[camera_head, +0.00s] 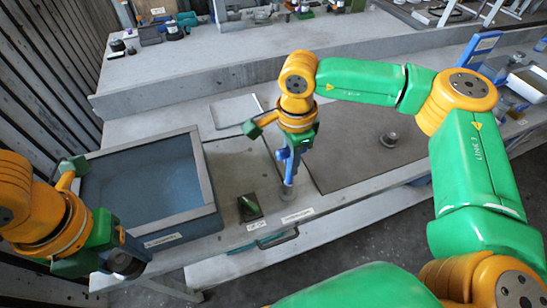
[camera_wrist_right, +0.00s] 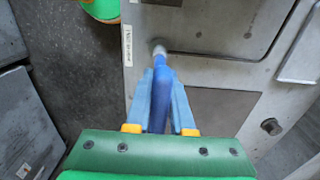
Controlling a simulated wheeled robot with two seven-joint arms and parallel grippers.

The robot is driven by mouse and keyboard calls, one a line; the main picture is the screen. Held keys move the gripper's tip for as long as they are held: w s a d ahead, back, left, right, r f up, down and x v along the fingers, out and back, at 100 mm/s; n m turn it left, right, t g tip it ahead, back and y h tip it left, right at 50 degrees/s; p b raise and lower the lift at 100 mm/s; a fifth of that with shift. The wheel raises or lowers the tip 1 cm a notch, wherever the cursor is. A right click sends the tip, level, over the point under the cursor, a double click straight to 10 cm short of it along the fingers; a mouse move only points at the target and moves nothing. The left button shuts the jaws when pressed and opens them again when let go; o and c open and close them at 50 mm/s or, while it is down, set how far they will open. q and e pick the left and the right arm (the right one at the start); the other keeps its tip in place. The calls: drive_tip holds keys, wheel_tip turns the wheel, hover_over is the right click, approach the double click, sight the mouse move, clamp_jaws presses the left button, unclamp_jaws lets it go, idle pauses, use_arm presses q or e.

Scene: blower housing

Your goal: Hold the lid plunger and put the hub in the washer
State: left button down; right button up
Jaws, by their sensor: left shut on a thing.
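The washer (camera_head: 207,225) looks like the blue-grey box with a raised rim at the left of the bench in the head view. My left gripper (camera_head: 122,258) is in front of its near left corner, shut on a dark round thing, mostly hidden, perhaps the lid plunger. My right gripper (camera_head: 287,165) points down over the bench. In the right wrist view its pale blue fingers (camera_wrist_right: 162,95) flank a darker blue rod (camera_wrist_right: 160,105) with a grey end (camera_wrist_right: 158,46). Whether they grip it is unclear. A grey stepped metal piece (camera_head: 389,139), possibly the hub, stands on the dark plate.
A small dark block with a green top (camera_head: 250,207) sits between the washer and my right gripper. The dark plate (camera_head: 350,155) is mostly bare. A raised ledge (camera_head: 210,75) runs behind. A handle (camera_head: 277,238) is on the bench's front edge.

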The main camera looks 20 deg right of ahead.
sight(290, 182)
clamp_jaws()
drive_tip(key=shift+f, duration=2.7)
use_arm(q)
drive_tip(key=shift+s, duration=0.25)
use_arm(e)
drive_tip(key=shift+s+f, duration=0.35)
drive_tip(key=shift+f, duration=0.25)
use_arm(q)
drive_tip(key=shift+w+f, duration=0.1)
drive_tip(key=shift+w, duration=0.15)
use_arm(e)
drive_tip(key=shift+w+r, duration=0.2)
drive_tip(key=shift+r, duration=0.2)
drive_tip(key=shift+r, duration=0.1)
